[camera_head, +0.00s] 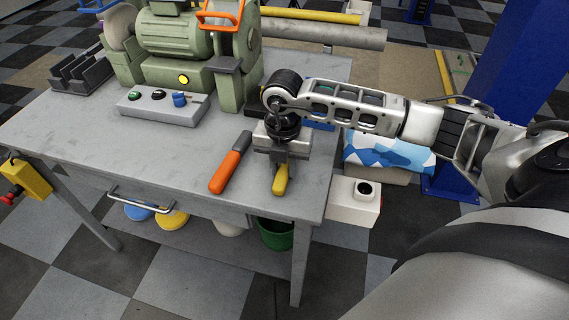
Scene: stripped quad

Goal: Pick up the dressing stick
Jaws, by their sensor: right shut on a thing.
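The dressing stick (281,180) appears to be the tool with the yellow handle near the front right of the grey workbench (150,150). Its yellow end points toward the bench's front edge, and its far part is hidden by my right gripper. My right gripper (282,157) points down over the bench and is shut on this stick. I cannot tell whether the stick touches the bench top. My left gripper is not in view.
An orange tool with a dark end (230,163) lies close to the left of my right gripper. A switch box (161,103) and a green bench grinder (177,47) stand behind. A grey slotted rack (80,72) is at the back left. The bench's front left is clear.

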